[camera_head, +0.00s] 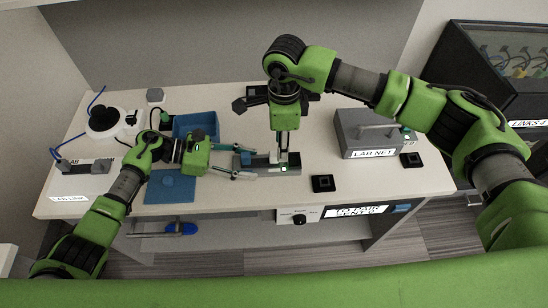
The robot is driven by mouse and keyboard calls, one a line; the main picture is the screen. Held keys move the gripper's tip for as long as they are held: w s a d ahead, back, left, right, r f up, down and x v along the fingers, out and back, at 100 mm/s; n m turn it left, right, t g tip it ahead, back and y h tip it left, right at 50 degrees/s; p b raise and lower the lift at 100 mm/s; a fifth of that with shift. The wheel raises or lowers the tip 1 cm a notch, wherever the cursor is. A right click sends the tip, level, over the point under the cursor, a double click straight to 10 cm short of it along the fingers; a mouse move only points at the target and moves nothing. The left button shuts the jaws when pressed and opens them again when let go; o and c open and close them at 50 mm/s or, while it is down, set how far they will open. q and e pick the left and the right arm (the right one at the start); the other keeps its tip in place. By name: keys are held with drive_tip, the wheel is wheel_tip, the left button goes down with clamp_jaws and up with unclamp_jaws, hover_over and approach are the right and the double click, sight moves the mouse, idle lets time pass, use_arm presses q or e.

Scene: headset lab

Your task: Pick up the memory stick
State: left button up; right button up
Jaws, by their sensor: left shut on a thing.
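A low grey dock (265,166) with a green light lies at the middle of the white table. My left gripper (245,162) reaches in from the left, its fingers on either side of the dock's left end and shut on it. My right gripper (283,155) points straight down over the dock's right part, with its fingers close together. Whether it holds anything is too small to tell. I cannot make out the memory stick for certain; it may be hidden at the dock or between the fingers.
A blue tray (196,122) and a blue mat (167,190) are at left, near a white round device (102,121). A grey LAB NET box (368,138) stands at right. Black square pads (323,183) lie near the front edge.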

drive_tip(key=f, duration=0.2)
drive_tip(key=a+f, duration=0.1)
drive_tip(key=f, duration=0.1)
drive_tip(key=shift+f, duration=0.4)
drive_tip(key=shift+d, duration=0.1)
drive_tip(key=c, duration=0.9)
drive_tip(key=shift+r, duration=0.1)
wheel_tip(320, 180, up, 10)
